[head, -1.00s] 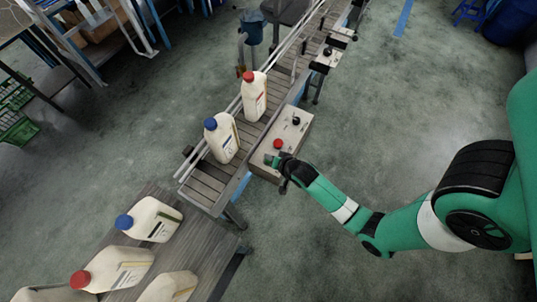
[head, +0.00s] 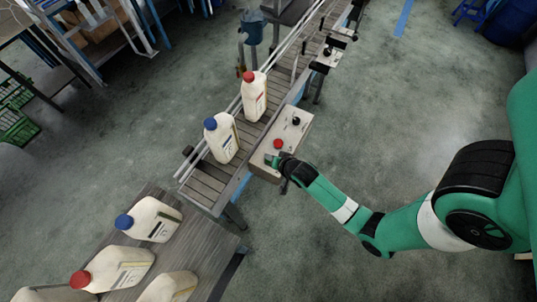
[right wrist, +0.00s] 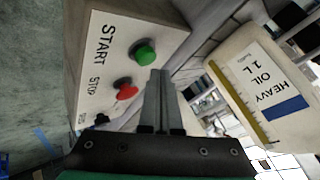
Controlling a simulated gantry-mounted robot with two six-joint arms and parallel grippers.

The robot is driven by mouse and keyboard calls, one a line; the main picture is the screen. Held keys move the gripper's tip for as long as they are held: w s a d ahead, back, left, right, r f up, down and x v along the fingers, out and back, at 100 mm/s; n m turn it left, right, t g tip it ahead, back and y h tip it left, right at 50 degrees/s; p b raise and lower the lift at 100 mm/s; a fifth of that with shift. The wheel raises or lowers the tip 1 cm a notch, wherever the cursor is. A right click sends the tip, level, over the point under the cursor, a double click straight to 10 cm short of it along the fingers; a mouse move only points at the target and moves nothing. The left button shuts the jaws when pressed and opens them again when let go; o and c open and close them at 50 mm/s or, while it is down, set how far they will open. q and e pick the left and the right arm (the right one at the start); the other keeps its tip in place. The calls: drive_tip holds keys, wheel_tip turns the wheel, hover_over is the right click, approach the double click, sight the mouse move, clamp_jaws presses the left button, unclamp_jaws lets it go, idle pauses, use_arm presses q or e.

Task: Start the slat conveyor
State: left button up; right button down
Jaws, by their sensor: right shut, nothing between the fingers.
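The slat conveyor (head: 207,183) runs from the centre up to the top right, with two bottles (head: 221,138) standing on it. A grey control box (head: 294,135) is mounted at its right side, with a red button (head: 278,143) and a black knob (head: 296,121). The right wrist view shows the green button (right wrist: 145,54) beside the word START and the red button (right wrist: 126,90) beside STOP. My right gripper (head: 272,159) is shut and empty at the near end of the box. Its fingertips (right wrist: 160,73) appear close to the green button; contact cannot be told. My left gripper is not in view.
A table (head: 222,253) with several bottles stands at the lower left. A filling station (head: 252,27) stands beside the conveyor's far part. A second box with a black knob (head: 328,52) sits further along. A bottle labelled HEAVY OIL (right wrist: 265,85) shows at right wrist right.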

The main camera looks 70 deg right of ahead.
drive_tip(key=shift+f+b, duration=0.3)
drive_tip(key=shift+f, duration=0.15)
